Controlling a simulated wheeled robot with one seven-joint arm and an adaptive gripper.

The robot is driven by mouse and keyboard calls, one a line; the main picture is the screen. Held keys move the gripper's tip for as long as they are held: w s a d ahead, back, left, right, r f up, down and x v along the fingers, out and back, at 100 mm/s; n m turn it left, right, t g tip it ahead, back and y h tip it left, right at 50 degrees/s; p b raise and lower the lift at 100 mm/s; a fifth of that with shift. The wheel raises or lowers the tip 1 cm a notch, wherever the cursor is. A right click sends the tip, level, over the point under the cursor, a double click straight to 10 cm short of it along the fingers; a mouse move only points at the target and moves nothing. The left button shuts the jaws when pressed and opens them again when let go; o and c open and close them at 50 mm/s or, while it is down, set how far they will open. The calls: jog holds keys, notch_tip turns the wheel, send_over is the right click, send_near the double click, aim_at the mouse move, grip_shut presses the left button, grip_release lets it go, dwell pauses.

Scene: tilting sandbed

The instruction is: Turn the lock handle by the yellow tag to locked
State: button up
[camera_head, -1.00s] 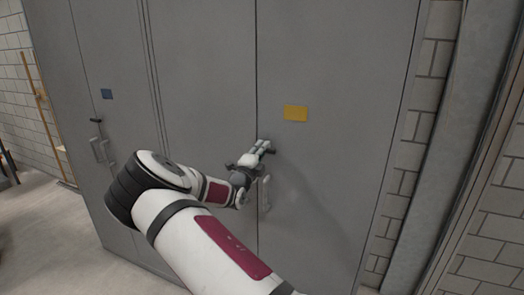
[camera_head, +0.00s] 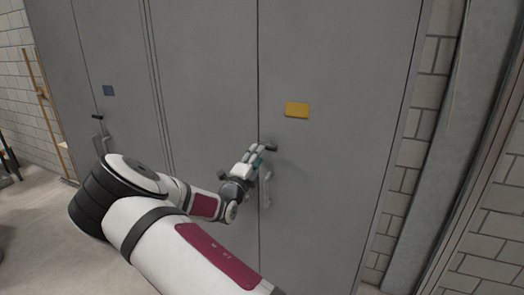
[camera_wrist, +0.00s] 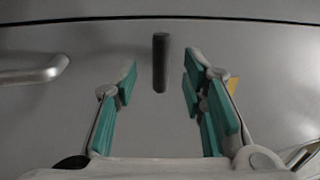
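The yellow tag (camera_head: 297,110) is on the right grey door. Below and left of it, near the door seam, is a small dark lock handle (camera_head: 271,147), lying roughly level across the door. My gripper (camera_head: 258,156) is at this handle, partly covering it in the head view. In the wrist view my gripper (camera_wrist: 160,88) is open, its teal-padded fingers apart. The dark handle (camera_wrist: 160,62) shows between and beyond the fingertips, with gaps on both sides. A corner of the yellow tag (camera_wrist: 234,86) shows behind the right finger.
A silver pull handle (camera_head: 266,190) is just below the lock handle; it also shows at left in the wrist view (camera_wrist: 35,73). Another dark handle (camera_head: 97,117) is on the left door under a blue tag (camera_head: 108,90). A brick wall (camera_head: 408,150) stands at right.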

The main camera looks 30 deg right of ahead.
jog(key=shift+v, duration=2.75)
jog(key=s+d+r+m+g+y, duration=0.1)
jog(key=s+d+m+g+y, duration=0.15)
jog(key=s+m+g, duration=0.6)
jog(key=s+d+r+m+g+y, duration=0.2)
jog(key=s+d+m+g, duration=0.15)
jog(key=s+m, duration=0.95)
jog(key=s+a+r+m+t+y, duration=0.2)
jog(key=s+a+r+m+y, duration=0.3)
jog(key=s+a+m, duration=0.3)
jog(key=s+a+r+m+t+y, duration=0.3)
jog(key=s+a+r+m+y, duration=0.2)
jog(key=s+a+m, duration=0.4)
jog(key=a+m+y, duration=0.1)
jog(key=a+m, duration=0.2)
jog(key=m, duration=0.2)
jog(key=shift+a+b, duration=0.3)
jog(key=shift+b, duration=0.05)
jog(key=shift+r+y, duration=0.15)
jog(key=shift+y, duration=0.1)
